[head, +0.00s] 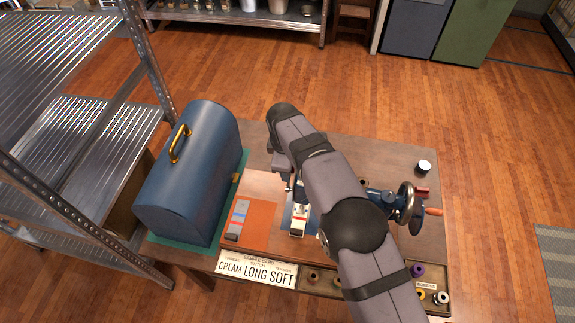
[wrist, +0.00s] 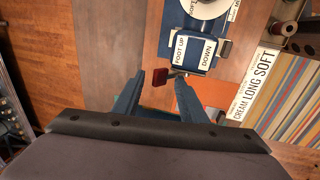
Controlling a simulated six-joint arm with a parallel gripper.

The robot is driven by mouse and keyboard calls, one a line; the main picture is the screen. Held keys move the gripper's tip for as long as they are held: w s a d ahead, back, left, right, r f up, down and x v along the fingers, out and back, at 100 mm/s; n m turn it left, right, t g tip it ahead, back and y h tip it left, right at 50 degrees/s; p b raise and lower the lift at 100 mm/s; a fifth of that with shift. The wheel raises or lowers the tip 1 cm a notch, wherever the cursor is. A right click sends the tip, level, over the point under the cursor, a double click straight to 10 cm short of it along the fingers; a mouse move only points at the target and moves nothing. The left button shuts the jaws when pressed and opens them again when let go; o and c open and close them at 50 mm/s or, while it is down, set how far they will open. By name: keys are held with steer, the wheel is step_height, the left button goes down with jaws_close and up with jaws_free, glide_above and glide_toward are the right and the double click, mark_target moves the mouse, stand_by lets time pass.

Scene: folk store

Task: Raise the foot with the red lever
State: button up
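The red lever (wrist: 160,77) shows in the wrist view as a small red block on a thin metal stem. It sticks out beside the labels "FOOT UP" and "DOWN" on the sewing machine (wrist: 196,52). My gripper (wrist: 159,86) is open, with one blue finger on each side of the red block in the picture. I see a gap on the left; the right finger is near the stem, and contact cannot be told. In the head view my arm covers much of the sewing machine (head: 404,204), and the lever and foot cannot be made out.
A blue case (head: 190,175) with a brass handle stands left on the wooden table (head: 355,155). A sample card (head: 257,269) reading "CREAM LONG SOFT" and a tray of spools (head: 418,271) line the front edge. Metal shelving (head: 85,140) stands further left.

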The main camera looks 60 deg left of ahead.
stand_by(0.4)
steer(key=shift+r+p, duration=0.45)
step_height(320, 180, up, 7)
steer(key=s+d+p, duration=0.1)
steer(key=p, duration=0.3)
steer(key=shift+f, duration=0.15)
stand_by(0.7)
